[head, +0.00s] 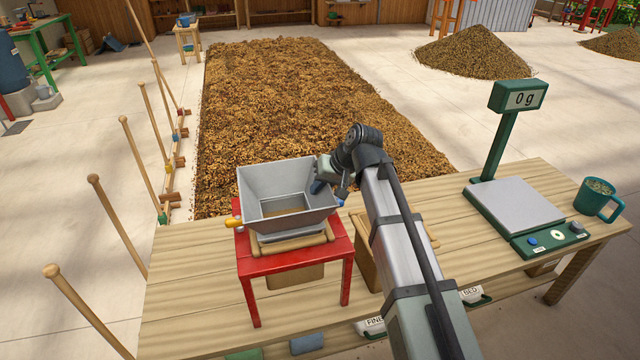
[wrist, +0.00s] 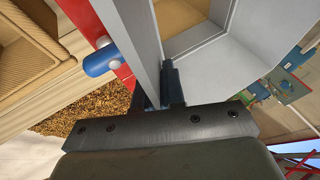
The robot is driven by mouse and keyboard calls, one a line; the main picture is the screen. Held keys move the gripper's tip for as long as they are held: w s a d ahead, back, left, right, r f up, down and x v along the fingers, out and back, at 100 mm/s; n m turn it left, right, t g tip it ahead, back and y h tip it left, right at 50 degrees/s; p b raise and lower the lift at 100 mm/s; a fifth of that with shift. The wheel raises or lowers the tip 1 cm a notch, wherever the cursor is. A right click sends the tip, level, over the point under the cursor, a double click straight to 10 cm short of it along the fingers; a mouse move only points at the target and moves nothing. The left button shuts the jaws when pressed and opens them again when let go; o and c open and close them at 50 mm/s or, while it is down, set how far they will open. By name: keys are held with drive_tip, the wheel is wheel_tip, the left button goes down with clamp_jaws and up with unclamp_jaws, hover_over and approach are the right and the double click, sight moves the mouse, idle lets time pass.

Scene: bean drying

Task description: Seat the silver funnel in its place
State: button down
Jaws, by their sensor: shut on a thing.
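The silver funnel (head: 288,223) is a square, open-topped hopper over the red stand (head: 258,268). It looks close to level, with its lower end just above or on the wood-rimmed frame (head: 322,240) on the stand; I cannot tell whether it touches. My gripper (head: 319,187) is at the funnel's right wall. In the wrist view, the fingers (wrist: 166,88) are shut on the funnel's thin wall (wrist: 143,38), and the sloping inside shows to the right. A blue knob (wrist: 100,62) sits at the red edge beside the wall.
The stand is on a slatted wooden bench (head: 195,270). A scale (head: 515,205) reading 0 g and a green mug (head: 597,198) are at the right. A wooden container (head: 368,262) is partly hidden behind my arm. The bench left of the stand is clear. Beans (head: 300,100) lie beyond.

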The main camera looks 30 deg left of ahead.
drive_tip(key=shift+f, duration=0.35)
drive_tip(key=c, duration=1.1)
unclamp_jaws()
drive_tip(key=shift+c, duration=0.2)
drive_tip(key=shift+d, duration=0.1)
drive_tip(key=v, duration=1.3)
drive_tip(key=shift+r, duration=0.35)
drive_tip(key=shift+d, duration=0.1)
